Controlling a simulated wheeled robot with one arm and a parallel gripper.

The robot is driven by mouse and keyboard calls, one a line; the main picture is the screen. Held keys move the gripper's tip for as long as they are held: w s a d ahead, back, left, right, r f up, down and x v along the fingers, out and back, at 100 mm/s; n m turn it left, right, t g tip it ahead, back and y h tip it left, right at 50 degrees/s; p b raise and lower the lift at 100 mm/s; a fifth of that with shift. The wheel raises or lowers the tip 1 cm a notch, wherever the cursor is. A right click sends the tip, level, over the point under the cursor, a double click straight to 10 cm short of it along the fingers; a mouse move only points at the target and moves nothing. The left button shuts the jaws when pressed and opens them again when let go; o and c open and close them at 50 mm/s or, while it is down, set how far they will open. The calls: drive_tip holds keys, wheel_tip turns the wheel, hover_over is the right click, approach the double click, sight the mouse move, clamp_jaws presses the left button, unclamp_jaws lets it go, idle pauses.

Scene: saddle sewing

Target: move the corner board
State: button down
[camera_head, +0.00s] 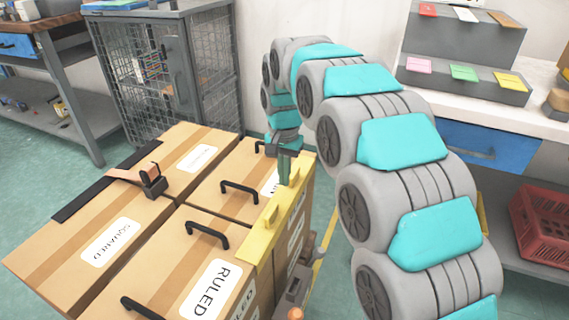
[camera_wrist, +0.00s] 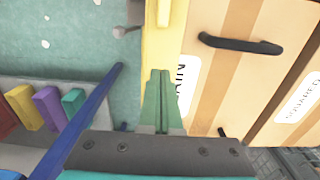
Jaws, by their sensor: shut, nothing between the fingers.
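The yellow corner board (camera_head: 262,238) lies along the right top edge of the labelled cardboard boxes, with a small raised yellow tab on its top. It also shows in the wrist view (camera_wrist: 160,45), running up from my fingertips. My gripper (camera_head: 285,180) points down at the far part of the board, with its green fingers together. In the wrist view the gripper (camera_wrist: 161,74) is shut and empty, its tips over or at the board's edge; I cannot tell whether they touch it. The tab (camera_wrist: 166,12) lies beyond the tips. My gripper hides part of the board's far end.
Cardboard boxes (camera_head: 130,205) with black handles fill the left and centre. A black strip (camera_head: 105,182) lies along their left edge. A wire cage cabinet (camera_head: 185,85) stands behind. A bench (camera_head: 540,115) and red crate (camera_head: 545,225) are at right.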

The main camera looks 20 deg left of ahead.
sight(258, 241)
wheel_tip(258, 241, down, 4)
drive_tip(key=shift+r, duration=0.2)
drive_tip(key=shift+s+a, duration=0.1)
drive_tip(key=shift+s, duration=1)
drive_tip(key=shift+s+a+f+p, duration=0.1)
drive_tip(key=shift+s+p, duration=0.25)
drive_tip(key=shift+s, duration=0.55)
drive_tip(key=s, duration=0.3)
drive_tip(key=s+b, duration=0.1)
drive_tip(key=s, duration=0.3)
drive_tip(key=s+b, duration=0.1)
drive_tip(key=s, duration=0.3)
drive_tip(key=shift+s+a, duration=0.2)
drive_tip(key=shift+a, duration=0.2)
